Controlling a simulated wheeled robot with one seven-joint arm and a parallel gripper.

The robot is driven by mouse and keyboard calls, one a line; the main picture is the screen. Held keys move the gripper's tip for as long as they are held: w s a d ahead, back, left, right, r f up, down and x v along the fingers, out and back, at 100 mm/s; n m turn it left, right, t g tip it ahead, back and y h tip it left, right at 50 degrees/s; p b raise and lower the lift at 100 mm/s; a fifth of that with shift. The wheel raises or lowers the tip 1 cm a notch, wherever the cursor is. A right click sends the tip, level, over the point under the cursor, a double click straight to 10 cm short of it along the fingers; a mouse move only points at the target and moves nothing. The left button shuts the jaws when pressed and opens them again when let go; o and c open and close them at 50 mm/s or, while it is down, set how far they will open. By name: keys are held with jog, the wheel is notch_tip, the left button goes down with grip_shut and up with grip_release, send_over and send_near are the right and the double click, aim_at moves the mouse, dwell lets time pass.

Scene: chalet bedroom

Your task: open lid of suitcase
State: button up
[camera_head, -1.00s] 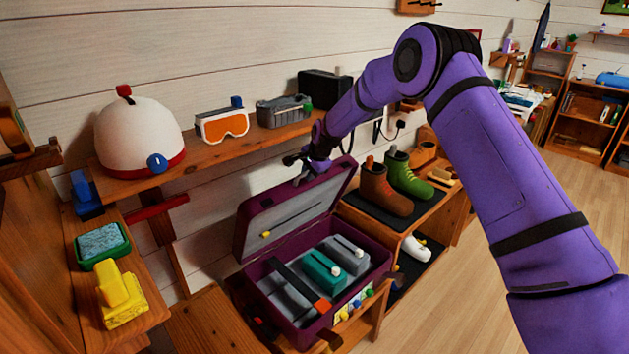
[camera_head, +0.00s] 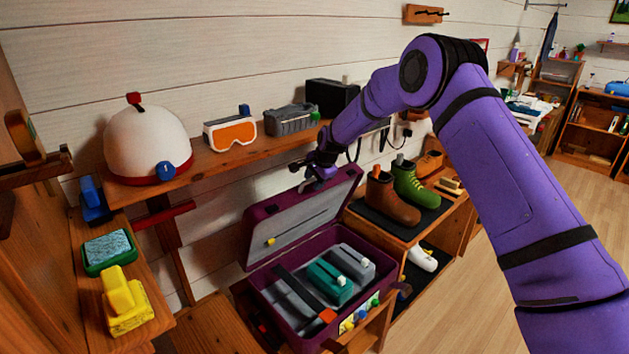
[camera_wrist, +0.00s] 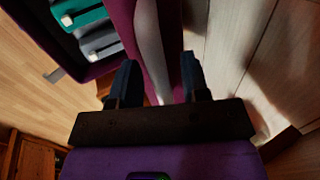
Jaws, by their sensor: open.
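The purple suitcase (camera_head: 258,285) stands on a low wooden bench with its lid (camera_head: 300,222) raised and tilted back toward the wall. Folded grey and teal items (camera_head: 325,278) lie inside it. My gripper (camera_head: 318,176) is at the lid's upper right corner. In the wrist view, my gripper (camera_wrist: 158,82) is open, with one dark finger on each side of the lid's edge (camera_wrist: 150,45). I cannot tell whether either finger touches the lid. The teal item also shows in the wrist view (camera_wrist: 80,14).
A wall shelf (camera_head: 235,148) above the lid holds a white helmet (camera_head: 147,142), orange goggles (camera_head: 231,133) and a grey case (camera_head: 290,119). Boots (camera_head: 393,197) stand on a rack at right. A side shelf (camera_head: 150,290) with a yellow brush (camera_head: 122,300) is at left. Open floor (camera_head: 475,270) lies at right.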

jog(key=v, duration=1)
jog(key=shift+r, duration=0.2)
jog(key=shift+s+d, duration=0.1)
jog(key=shift+d, duration=0.05)
